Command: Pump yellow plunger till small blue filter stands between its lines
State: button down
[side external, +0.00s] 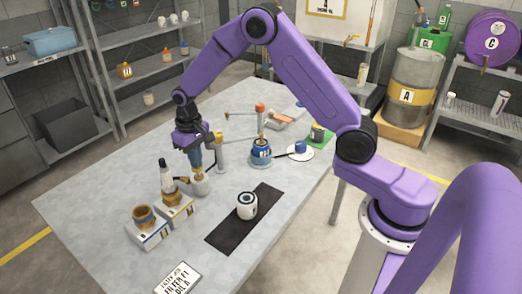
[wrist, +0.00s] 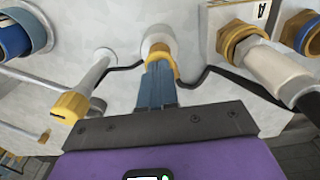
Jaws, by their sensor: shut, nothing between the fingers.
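My gripper (side external: 196,165) points down at the yellow plunger (side external: 198,173), which tops a grey cylinder (side external: 201,187) on the table. In the wrist view the shut, empty blue fingers (wrist: 159,66) reach the yellow plunger (wrist: 164,49); I cannot tell whether they touch it. The fingers hide part of it. A small blue filter-like piece (side external: 300,147) sits on a white disc to the right, and a larger blue labelled can (side external: 261,154) stands nearer. I cannot tell which is the small filter. No lines or level can be read at this size.
A grey post (side external: 220,157) stands right beside the plunger; its yellow end (wrist: 70,105) shows in the wrist view. Boxes with brass rings (side external: 146,234) stand left, and a white-and-black cup (side external: 247,205) on a black mat (side external: 226,236). A dark hose (wrist: 205,72) runs beside the pump.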

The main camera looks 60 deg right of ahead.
jog(key=shift+r, duration=2.75)
jog(key=shift+s+a+r, duration=0.15)
jog(key=shift+s+r, duration=0.05)
jog(key=shift+s, duration=0.05)
jog(key=s+a+r+n, duration=0.3)
jog(key=s+r, duration=0.1)
jog(key=s, duration=0.4)
jog(key=s+d+n, duration=0.2)
jog(key=s+n, duration=0.1)
jog(key=s, duration=0.6)
jog(key=s+d+r+n, duration=0.1)
jog(key=s+n, duration=0.2)
jog(key=s, duration=0.6)
jog(key=s+d+r+n, duration=0.1)
jog(key=s+d+n, duration=0.1)
jog(key=s, duration=0.8)
jog(key=shift+d+r+n, duration=0.15)
jog(key=shift+d+n, duration=0.15)
jog(key=shift+n, duration=0.5)
